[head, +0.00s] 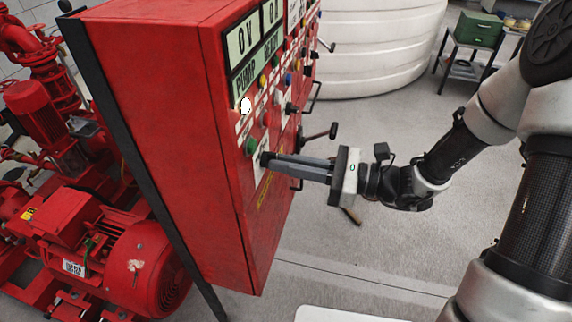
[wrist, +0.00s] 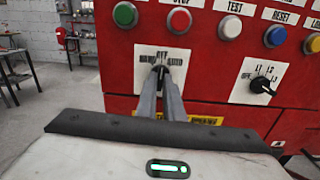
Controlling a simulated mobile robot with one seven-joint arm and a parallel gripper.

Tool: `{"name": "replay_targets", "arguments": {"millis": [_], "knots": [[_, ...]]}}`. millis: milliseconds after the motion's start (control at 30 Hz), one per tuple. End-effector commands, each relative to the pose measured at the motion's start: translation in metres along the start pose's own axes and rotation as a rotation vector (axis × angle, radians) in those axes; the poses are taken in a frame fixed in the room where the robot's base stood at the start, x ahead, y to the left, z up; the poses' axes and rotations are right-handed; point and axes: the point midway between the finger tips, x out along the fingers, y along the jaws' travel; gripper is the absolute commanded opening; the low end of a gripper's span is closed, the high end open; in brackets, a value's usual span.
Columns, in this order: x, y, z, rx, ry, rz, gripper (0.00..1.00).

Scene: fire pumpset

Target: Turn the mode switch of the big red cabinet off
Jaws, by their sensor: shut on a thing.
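The big red cabinet (head: 160,110) stands left of centre in the head view, its control face turned to the right. The wrist view shows that face (wrist: 122,80) close up. The mode switch is a small black knob (wrist: 159,69) on a white label plate (wrist: 178,56) below the green and red buttons. The label reads something like "OFF" and "AUTO". My gripper (wrist: 161,79) is shut on the knob, one finger on each side. In the head view my gripper (head: 268,159) reaches in from the right. The fingertips hide most of the knob, so its exact angle is unclear.
A green button (wrist: 125,14), a red button (wrist: 179,20) and another black selector (wrist: 262,85) sit near the switch. Handles (head: 320,134) stick out farther along the face. A white tank (head: 375,50) stands behind. Floor right of the cabinet is mostly clear.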

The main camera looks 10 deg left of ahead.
Motion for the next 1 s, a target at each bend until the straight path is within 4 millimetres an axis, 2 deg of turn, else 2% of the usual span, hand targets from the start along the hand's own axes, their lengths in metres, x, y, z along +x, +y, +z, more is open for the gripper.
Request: {"name": "replay_targets", "arguments": {"millis": [600, 633, 733, 1000], "knots": [[-0.0003, -0.0003, 0.0006, -0.047, -0.001, -0.001, 0.00], [-0.0003, -0.0003, 0.0006, -0.047, -0.001, -0.001, 0.11], [-0.0002, -0.0003, 0.0005, -0.047, -0.001, -0.001, 0.27], [-0.0001, -0.0002, 0.0002, -0.047, 0.000, 0.000, 0.27]]}}
